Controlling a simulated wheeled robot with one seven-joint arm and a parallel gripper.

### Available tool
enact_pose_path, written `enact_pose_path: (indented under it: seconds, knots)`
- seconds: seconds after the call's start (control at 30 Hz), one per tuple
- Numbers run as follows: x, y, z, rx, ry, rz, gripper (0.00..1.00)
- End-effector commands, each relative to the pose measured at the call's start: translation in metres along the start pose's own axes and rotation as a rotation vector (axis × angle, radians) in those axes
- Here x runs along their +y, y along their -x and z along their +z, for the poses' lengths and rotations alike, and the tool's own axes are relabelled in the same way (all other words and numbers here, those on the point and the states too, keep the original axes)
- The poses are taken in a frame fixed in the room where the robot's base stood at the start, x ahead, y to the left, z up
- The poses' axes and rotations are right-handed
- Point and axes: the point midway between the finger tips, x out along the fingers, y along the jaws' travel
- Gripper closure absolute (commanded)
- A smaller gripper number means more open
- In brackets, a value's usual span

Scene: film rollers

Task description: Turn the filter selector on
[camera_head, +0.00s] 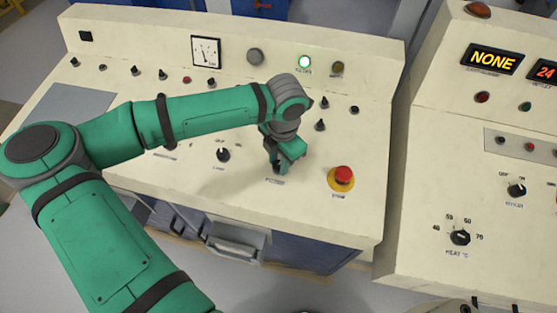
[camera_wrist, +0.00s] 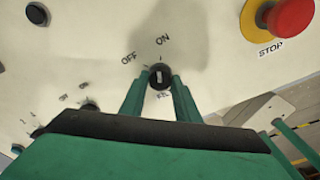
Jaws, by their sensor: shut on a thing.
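The filter selector (camera_wrist: 160,76) is a small round black knob with a white mark, on the cream panel between the OFF and ON labels. Its white mark stands nearly upright in the wrist view, toward the ON side. My gripper (camera_head: 277,166) points down at the panel in the head view and largely hides the knob there. In the wrist view its two green fingers stand on either side of the knob, shut on it.
A red STOP button (camera_head: 343,174) on a yellow base sits right of my gripper; it also shows in the wrist view (camera_wrist: 291,17). Another black selector (camera_head: 223,155) is to the left. Small switches line the back. A second console (camera_head: 470,150) stands at right.

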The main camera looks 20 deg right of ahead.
Motion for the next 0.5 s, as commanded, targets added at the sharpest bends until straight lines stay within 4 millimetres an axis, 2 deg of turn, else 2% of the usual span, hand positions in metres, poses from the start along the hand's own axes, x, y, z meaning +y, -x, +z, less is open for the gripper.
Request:
enact_pose_path:
  seconds: [0.2,0.5]
  knots:
    - [0.0003,0.0002,-0.0005,0.001,-0.083,0.009,0.93]
    - [0.0004,0.0001,-0.0007,0.001,-0.119,0.013,0.93]
